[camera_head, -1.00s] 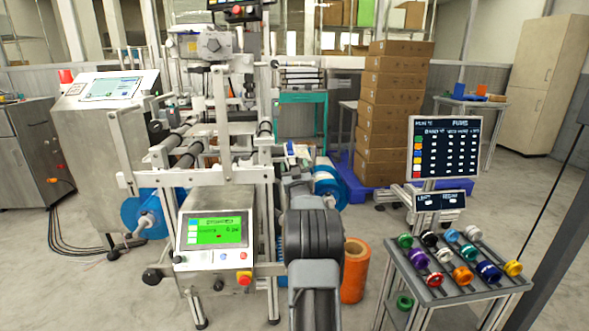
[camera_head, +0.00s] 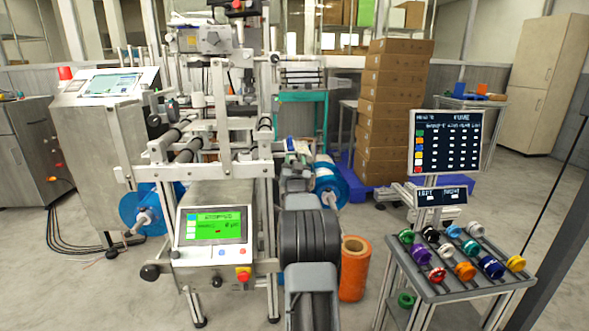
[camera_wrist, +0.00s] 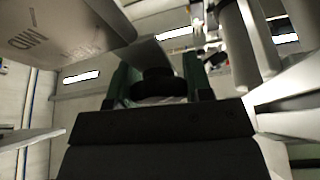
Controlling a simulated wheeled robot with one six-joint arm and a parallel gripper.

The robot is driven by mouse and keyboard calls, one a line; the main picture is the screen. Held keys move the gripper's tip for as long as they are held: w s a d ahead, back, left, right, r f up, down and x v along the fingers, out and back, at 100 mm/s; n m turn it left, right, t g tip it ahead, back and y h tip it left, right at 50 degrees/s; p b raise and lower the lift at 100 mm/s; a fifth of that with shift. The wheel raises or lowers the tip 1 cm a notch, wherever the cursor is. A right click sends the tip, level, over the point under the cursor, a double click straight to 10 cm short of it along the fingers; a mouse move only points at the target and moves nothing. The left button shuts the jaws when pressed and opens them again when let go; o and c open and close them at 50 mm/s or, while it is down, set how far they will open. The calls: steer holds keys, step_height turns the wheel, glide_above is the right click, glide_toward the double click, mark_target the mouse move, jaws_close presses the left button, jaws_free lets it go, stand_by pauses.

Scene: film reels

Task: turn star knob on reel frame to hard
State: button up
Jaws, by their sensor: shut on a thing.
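The star knob (camera_wrist: 158,85) shows as a dark, rounded piece in the wrist view, between the two green-sided fingers of my gripper (camera_wrist: 160,78). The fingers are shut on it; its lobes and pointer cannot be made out. A grey metal plate (camera_wrist: 85,30) at the upper left of the wrist view carries the lettering MID, turned over. In the head view the metal reel frame (camera_head: 215,170) stands left of centre, and my arm reaches up beside its right side. The knob and my fingertips cannot be made out in the head view.
A green-screen control box (camera_head: 212,228) is on the frame's front. Blue reels (camera_head: 328,178) and an orange roll (camera_head: 354,268) stand close to my arm. A cart (camera_head: 455,285) with several coloured knobs and a display (camera_head: 446,142) is at right. Pale bars crowd the wrist view's right side.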

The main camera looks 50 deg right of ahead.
steer(key=shift+m+g+h, duration=0.3)
steer(key=shift+m, duration=0.6)
steer(key=o, duration=0.9)
steer(key=p+v, duration=0.2)
steer(key=v, duration=1.1)
steer(key=shift+s+a, duration=0.2)
steer(key=shift+s, duration=0.2)
